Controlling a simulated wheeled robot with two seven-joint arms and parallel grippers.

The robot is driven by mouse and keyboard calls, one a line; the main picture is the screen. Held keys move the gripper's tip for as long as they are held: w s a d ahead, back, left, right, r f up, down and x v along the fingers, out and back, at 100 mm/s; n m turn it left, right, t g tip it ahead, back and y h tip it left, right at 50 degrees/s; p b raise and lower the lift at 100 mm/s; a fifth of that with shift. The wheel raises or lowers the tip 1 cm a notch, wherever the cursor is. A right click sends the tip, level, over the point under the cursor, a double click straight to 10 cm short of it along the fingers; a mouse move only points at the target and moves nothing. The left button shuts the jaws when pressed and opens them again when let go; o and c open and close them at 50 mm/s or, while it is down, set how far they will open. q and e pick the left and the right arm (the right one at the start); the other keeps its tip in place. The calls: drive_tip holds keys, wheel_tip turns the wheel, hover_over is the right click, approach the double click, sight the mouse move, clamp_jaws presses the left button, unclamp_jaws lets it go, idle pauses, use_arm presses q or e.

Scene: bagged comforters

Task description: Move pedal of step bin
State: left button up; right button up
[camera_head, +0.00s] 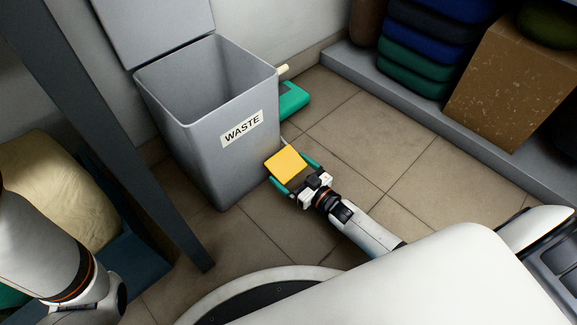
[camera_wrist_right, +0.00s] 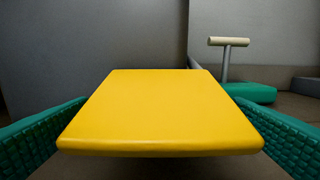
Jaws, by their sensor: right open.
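The grey step bin (camera_head: 205,135) stands against the wall, its lid (camera_head: 155,25) raised and its inside showing. Its yellow pedal (camera_head: 285,165) sticks out low at the bin's right front. My right gripper (camera_head: 294,174) is open at the pedal, one green finger on each side of it. In the right wrist view the pedal (camera_wrist_right: 160,112) fills the middle, between the two green fingers at the left and right edges; a gap shows at each side. My left arm (camera_head: 45,250) comes in at the lower left; its gripper is out of frame.
A green object with a pale handle (camera_head: 290,98) lies behind the bin's right side. A grey post (camera_head: 120,140) stands left of the bin. A low shelf (camera_head: 375,85) with stacked folded bundles (camera_head: 420,45) and a brown box (camera_head: 510,80) runs along the right. Tiled floor between is clear.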

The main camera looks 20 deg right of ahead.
drive_tip(key=p+v, duration=0.3)
drive_tip(key=v, duration=0.6)
drive_tip(key=shift+s+r, duration=0.1)
drive_tip(key=shift+s, duration=0.15)
drive_tip(key=shift+s+d, duration=0.2)
drive_tip(key=shift+s, duration=0.2)
